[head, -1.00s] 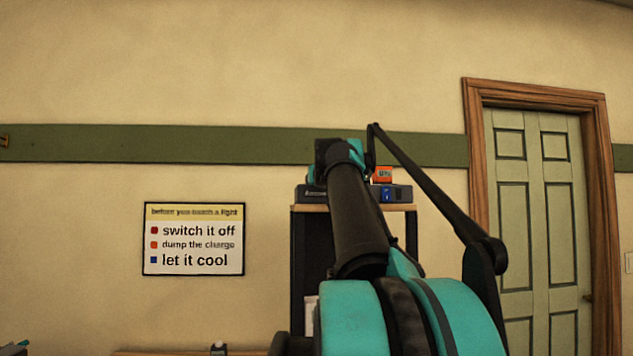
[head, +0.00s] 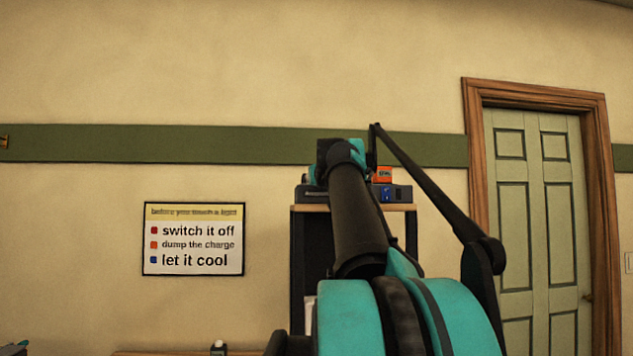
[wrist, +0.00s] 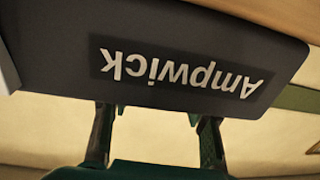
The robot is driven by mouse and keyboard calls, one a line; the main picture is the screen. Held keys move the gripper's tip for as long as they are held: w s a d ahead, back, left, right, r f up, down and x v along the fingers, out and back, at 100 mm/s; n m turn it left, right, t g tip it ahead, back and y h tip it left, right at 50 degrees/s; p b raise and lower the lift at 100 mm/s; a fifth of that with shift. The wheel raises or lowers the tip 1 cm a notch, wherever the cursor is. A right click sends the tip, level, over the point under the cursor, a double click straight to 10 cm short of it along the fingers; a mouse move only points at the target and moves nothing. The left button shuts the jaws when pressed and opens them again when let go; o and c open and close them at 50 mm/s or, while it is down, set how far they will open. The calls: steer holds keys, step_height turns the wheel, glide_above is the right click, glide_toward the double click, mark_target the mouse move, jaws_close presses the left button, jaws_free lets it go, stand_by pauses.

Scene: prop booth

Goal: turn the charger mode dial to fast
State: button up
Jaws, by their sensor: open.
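The charger appears in the head view as a dark box (head: 402,192) on top of a shelf unit, with a blue patch on its front. My arm hides its middle. In the wrist view a dark grey face with upside-down "Ampwick" lettering (wrist: 185,75) fills the upper part, close beyond my fingers. I cannot make out the mode dial or its setting in either view. My gripper (wrist: 157,112) is open, its two dark fingers well apart with nothing between them. The fingertips overlap the lower edge of the dark face in the picture; I cannot tell whether they touch it.
The shelf unit (head: 300,240) has a wooden top. A small orange box (head: 382,174) sits on or behind the charger. A sign (head: 194,239) hangs on the wall to the left, and a closed green door (head: 540,220) stands to the right.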

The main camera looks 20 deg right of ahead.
steer(key=v, duration=1.2)
stand_by(0.3)
